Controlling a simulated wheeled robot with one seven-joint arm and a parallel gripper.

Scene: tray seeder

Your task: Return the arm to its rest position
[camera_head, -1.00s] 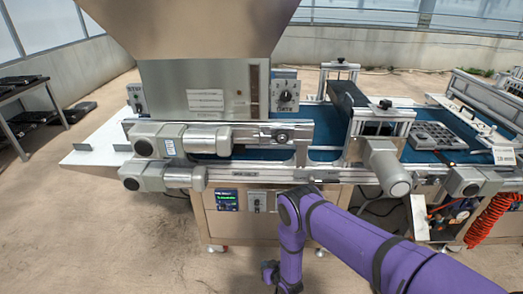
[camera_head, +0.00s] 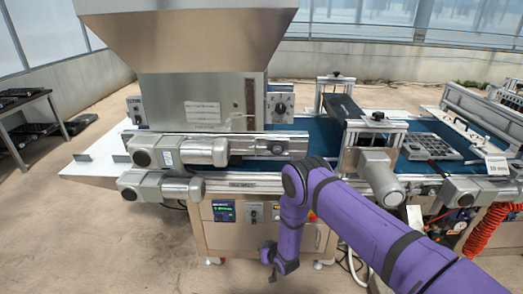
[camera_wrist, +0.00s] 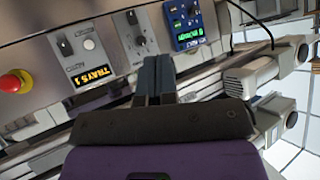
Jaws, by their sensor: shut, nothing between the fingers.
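My purple arm reaches in from the lower right in the head view, bends at the elbow and hangs down in front of the seeder machine (camera_head: 208,88). My gripper (camera_head: 268,263) is at the low end of the arm, small and dark, in front of the machine's lower cabinet. In the wrist view my gripper (camera_wrist: 157,72) shows two dark fingers side by side, shut with nothing between them. They point toward the control panel (camera_wrist: 105,45), which appears upside down, with knobs and displays. The fingers appear apart from the panel.
A blue conveyor belt (camera_head: 316,128) carries a grey cell tray (camera_head: 428,147) at the right. Motors (camera_head: 380,178) jut from the machine's front near my arm. A red button (camera_wrist: 15,81) shows in the wrist view. A dark table (camera_head: 20,115) stands left. Floor at lower left is clear.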

